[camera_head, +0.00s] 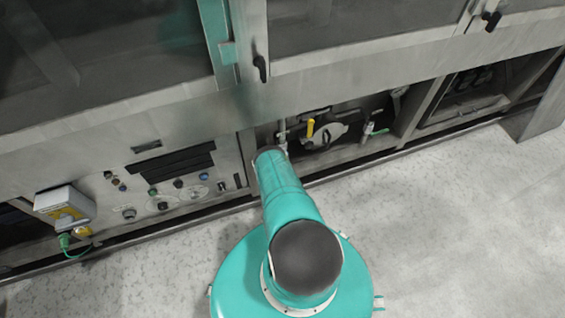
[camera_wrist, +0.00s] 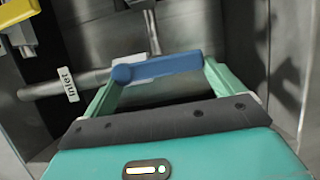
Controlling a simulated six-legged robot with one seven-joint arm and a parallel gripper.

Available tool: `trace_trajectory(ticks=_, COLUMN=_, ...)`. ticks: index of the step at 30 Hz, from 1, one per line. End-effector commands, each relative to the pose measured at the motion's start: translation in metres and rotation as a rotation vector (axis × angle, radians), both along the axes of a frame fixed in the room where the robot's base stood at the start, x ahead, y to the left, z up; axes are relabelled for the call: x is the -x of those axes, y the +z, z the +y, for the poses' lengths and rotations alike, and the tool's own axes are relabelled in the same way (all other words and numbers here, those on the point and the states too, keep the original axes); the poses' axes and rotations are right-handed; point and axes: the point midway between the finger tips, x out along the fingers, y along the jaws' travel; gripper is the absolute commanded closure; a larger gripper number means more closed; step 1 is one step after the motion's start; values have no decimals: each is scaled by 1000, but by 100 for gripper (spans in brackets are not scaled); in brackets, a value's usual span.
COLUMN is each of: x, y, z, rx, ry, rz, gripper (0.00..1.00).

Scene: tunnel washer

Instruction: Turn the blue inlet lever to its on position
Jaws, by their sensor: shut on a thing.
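The blue inlet lever (camera_wrist: 172,64) lies across the wrist view, nearly level, with its rounded pivot end at the left and its free end at the right. A white tag reading "Inlet" (camera_wrist: 70,92) is on the grey pipe (camera_wrist: 45,89) left of it. My gripper (camera_wrist: 160,70) has one teal finger at the pivot end and the other at the free end, and it is shut on the lever. In the head view my arm covers the gripper and the lever.
A yellow lever (camera_head: 310,128) stands right of my arm, inside the open recess; it also shows at the wrist view's upper left (camera_wrist: 14,12). A control panel (camera_head: 182,180) is left of the recess. The speckled floor (camera_head: 450,220) is clear on the right.

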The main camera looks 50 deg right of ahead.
Motion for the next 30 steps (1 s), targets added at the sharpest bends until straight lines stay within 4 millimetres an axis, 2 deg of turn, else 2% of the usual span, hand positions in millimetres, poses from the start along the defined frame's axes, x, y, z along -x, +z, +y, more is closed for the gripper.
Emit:
trace_trajectory(ticks=10, x=1, y=0, z=-2, rx=9, ry=1, rz=6, gripper=48)
trace_trajectory(ticks=11, x=1, y=0, z=-2, rx=9, ry=1, rz=6, gripper=5)
trace_trajectory(ticks=12, x=1, y=0, z=-2, rx=9, ry=1, rz=6, gripper=0)
trace_trajectory(ticks=30, x=2, y=0, z=3, rx=6, ry=3, rz=4, gripper=0)
